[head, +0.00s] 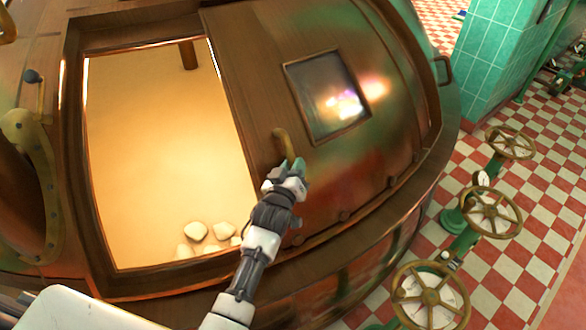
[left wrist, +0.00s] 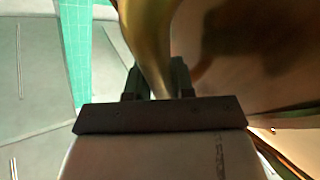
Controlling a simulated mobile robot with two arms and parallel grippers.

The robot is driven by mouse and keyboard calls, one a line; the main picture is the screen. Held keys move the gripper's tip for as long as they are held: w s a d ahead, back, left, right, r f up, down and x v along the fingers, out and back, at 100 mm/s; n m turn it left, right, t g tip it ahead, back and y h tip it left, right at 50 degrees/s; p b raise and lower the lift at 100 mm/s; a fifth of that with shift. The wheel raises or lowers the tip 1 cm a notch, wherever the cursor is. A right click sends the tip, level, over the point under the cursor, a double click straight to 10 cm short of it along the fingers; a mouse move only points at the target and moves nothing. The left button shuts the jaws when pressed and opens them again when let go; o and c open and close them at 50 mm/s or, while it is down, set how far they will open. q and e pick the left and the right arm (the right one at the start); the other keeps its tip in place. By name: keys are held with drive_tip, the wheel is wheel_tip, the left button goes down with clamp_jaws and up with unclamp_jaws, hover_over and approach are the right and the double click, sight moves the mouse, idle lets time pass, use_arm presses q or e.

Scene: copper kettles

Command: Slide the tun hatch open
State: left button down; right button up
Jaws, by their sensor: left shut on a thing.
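The tun hatch (head: 255,85) is a copper-brown sliding panel with a small square window (head: 328,95). It sits to the right of a wide opening (head: 160,140) in the tun, which shows a glowing pale interior. A curved brass handle (head: 281,140) stands near the hatch's left edge. My left gripper (head: 289,168) is shut on the lower part of this handle. In the left wrist view the brass handle (left wrist: 150,40) runs down between the dark fingers (left wrist: 156,84), and their tips are partly hidden. My right gripper is not in view.
Several whitish lumps (head: 197,231) lie at the bottom of the opening. Brass handwheels (head: 490,212) on green stands are at the right. A green tiled pillar (head: 495,50) stands at the upper right. The red and white checkered floor (head: 510,265) is free between them and the tun.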

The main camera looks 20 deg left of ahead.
use_arm(q)
drive_tip(key=shift+s+a, duration=0.1)
drive_tip(key=shift+a, duration=0.05)
drive_tip(key=c, duration=1)
unclamp_jaws()
drive_tip(key=shift+s+a+r, duration=0.1)
drive_tip(key=shift+s, duration=0.1)
drive_tip(key=shift+o, duration=0.2)
drive_tip(key=shift+s+f, duration=0.2)
drive_tip(key=shift+s, duration=0.25)
drive_tip(key=s, duration=1)
drive_tip(key=shift+a+b, duration=0.15)
drive_tip(key=shift+b, duration=0.15)
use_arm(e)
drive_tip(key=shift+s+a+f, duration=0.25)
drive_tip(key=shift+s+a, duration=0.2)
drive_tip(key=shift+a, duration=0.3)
use_arm(q)
drive_tip(key=shift+r, duration=0.1)
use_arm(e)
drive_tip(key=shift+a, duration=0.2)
